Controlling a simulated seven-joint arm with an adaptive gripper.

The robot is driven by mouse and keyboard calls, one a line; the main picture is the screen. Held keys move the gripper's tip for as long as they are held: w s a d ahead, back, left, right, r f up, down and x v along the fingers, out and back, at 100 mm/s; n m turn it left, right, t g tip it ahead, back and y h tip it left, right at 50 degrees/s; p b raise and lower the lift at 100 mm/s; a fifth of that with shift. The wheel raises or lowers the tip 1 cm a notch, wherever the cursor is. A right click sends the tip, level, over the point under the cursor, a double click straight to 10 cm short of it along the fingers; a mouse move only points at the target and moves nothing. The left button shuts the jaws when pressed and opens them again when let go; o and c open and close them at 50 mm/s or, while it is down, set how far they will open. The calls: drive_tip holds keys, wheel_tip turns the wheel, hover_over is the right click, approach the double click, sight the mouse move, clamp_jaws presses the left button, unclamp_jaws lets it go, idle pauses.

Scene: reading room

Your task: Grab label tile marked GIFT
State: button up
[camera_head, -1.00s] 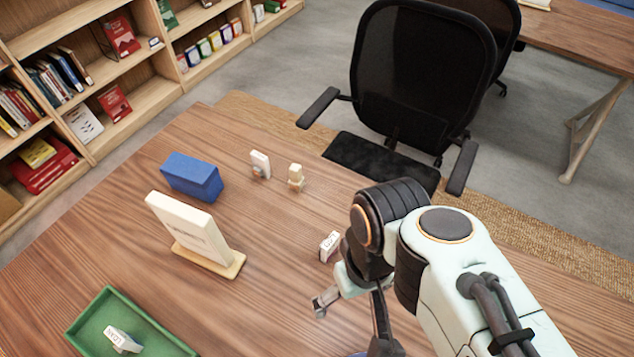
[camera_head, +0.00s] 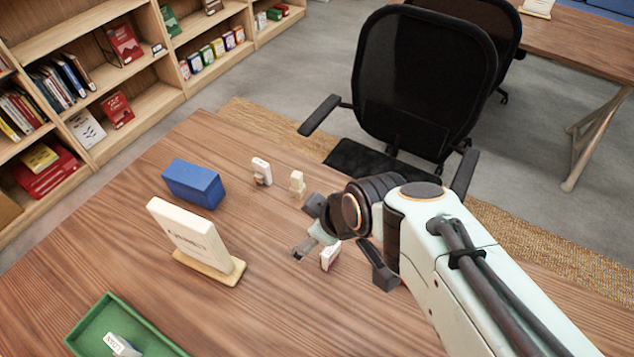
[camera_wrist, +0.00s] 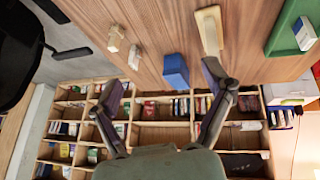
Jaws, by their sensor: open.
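A small white label tile (camera_head: 330,257) stands on the wooden table beside my gripper in the head view; its marking is too small to read. Another white tile (camera_head: 261,171) stands farther back, its text also unreadable; it shows in the wrist view too (camera_wrist: 135,57). A third tile (camera_head: 121,345), seemingly marked LOAN, lies in the green tray (camera_head: 108,305). My gripper (camera_head: 344,263) is open and empty, its fingers appearing on either side of the nearest tile in the head view. In the wrist view its fingers (camera_wrist: 167,73) are spread wide, with that nearest tile not visible.
A beige wooden piece (camera_head: 297,184) stands right of the back tile. A blue box (camera_head: 194,183) and a cream sign on a wooden base (camera_head: 188,234) stand to the left. A black chair (camera_head: 425,85) is beyond the table; bookshelves (camera_head: 60,105) line the left. The front middle table is clear.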

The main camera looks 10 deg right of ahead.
drive_tip(key=w+d+f+n, duration=0.1)
drive_tip(key=w+f, duration=0.3)
drive_tip(key=w, duration=0.1)
drive_tip(key=m+g, duration=0.2)
approach(335, 252)
drive_tip(key=x, duration=0.5)
drive_tip(key=shift+a+f, duration=0.15)
drive_tip(key=shift+f, duration=0.2)
drive_tip(key=shift+x, duration=3.1)
drive_tip(key=shift+w+a, duration=0.1)
drive_tip(key=shift+w, duration=0.05)
drive_tip(key=c, duration=1.3)
